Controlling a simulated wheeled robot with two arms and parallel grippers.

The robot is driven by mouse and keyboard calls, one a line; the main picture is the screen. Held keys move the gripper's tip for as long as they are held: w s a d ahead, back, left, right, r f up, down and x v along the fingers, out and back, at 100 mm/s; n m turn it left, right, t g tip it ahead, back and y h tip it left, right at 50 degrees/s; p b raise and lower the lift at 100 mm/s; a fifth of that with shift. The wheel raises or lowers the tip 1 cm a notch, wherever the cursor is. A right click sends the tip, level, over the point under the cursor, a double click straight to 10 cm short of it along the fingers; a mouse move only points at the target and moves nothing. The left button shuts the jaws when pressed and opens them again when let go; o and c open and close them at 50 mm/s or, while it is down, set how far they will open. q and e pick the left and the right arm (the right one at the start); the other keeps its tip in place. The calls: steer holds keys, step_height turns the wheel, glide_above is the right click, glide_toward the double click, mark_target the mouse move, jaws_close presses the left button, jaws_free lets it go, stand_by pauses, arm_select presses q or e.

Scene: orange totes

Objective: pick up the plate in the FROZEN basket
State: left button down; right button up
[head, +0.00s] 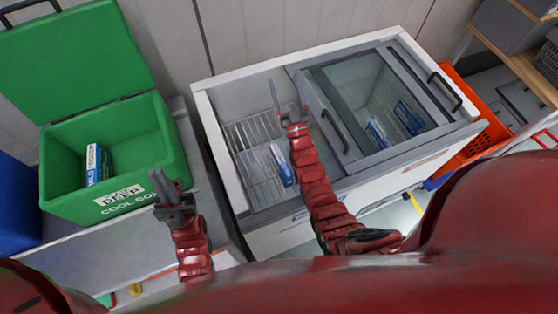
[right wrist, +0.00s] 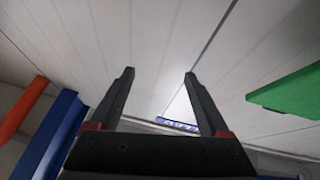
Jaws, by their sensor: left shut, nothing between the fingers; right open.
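No plate can be made out, and no basket reads FROZEN. A white chest freezer (head: 222,147) holds wire racks (head: 255,135) in its uncovered left part. A blue-and-white package (head: 281,165) lies there. More blue packages (head: 409,118) show under the glass lid (head: 355,80) at right. My right gripper (head: 289,98) is above the freezer opening, open and empty; it also shows in the right wrist view (right wrist: 159,73), with the pale wall beyond. My left gripper (head: 166,190) is shut and empty, in front of the green cool box (head: 62,190).
The cool box stands open at left, its lid (head: 75,60) raised, with a blue-and-white carton (head: 97,163) inside. A blue bin (head: 20,210) stands at the far left. An orange crate (head: 480,140) stands beyond the freezer's right end, near a wooden shelf (head: 520,60).

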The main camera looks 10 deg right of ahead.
steer(key=w+f+g+h+p, duration=0.1)
steer(key=w+f+g, duration=0.55)
steer(key=f, duration=0.25)
steer(key=w+f+g+h+p, duration=0.1)
steer(key=w+f+g, duration=0.4)
steer(key=f+g, duration=0.25)
steer(key=s+a+r+g, duration=0.15)
steer(key=s+g, duration=0.35)
steer(key=s, duration=0.5)
steer(key=s+a+r+g, duration=0.15)
steer(key=s+g, duration=0.35)
steer(key=s, duration=0.5)
step_height(320, 180, down, 10)
steer(key=b, duration=0.7)
steer(key=shift+s+a+r, duration=0.1)
steer(key=shift+r, duration=0.1)
step_height(320, 180, down, 2)
steer(key=shift+b, duration=0.9)
steer(key=shift+f+p, duration=0.4)
steer(key=shift+p, duration=0.55)
steer(key=shift+f+p, duration=0.45)
steer(key=shift+f, duration=0.35)
steer(key=shift+w+d+f+p, duration=0.15)
steer(key=shift+w+f+p, duration=0.05)
steer(key=shift+f, duration=0.2)
steer(key=shift+w+d+f+p, duration=0.15)
steer(key=shift+f, duration=0.25)
steer(key=shift+s+f, duration=0.1)
steer(key=shift+f, duration=1.2)
